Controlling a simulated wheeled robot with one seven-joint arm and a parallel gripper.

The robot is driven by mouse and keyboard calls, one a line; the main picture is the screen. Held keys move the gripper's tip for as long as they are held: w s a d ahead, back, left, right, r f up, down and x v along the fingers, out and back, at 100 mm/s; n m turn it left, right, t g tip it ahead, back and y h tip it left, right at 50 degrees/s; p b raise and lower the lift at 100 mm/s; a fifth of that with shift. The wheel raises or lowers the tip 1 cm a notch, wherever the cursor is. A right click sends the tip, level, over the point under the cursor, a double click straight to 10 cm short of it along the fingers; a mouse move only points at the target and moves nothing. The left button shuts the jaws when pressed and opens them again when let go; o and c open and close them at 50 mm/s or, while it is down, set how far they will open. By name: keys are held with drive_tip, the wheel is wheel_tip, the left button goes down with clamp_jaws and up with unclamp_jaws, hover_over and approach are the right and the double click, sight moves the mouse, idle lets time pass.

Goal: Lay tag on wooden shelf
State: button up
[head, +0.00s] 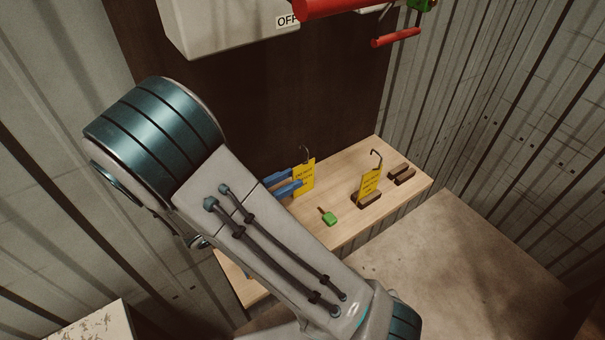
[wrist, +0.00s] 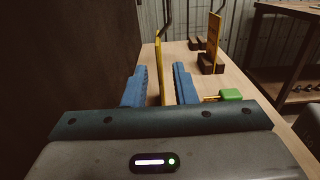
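A yellow tag (head: 304,177) with dark print and a dark wire hook at its top stands upright over the wooden shelf (head: 345,230). My gripper (head: 291,184) has blue fingers and reaches the tag from the left. In the wrist view the tag (wrist: 159,75) shows edge-on between the fingers of my gripper (wrist: 160,80), with a gap on each side. The gripper is open around it. Whether the tag's lower edge touches the shelf is hard to tell. A second yellow tag (head: 370,183) with a hook stands in a dark block.
The dark block (head: 367,201) holds the second tag; another dark block (head: 402,174) lies behind it, empty. A small green object (head: 329,218) lies near the shelf's front edge. A white box marked OFF (head: 225,25) and red handles (head: 396,37) are above. A dark panel backs the shelf.

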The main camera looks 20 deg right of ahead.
drive_tip(key=v, duration=0.6)
drive_tip(key=shift+a, duration=0.1)
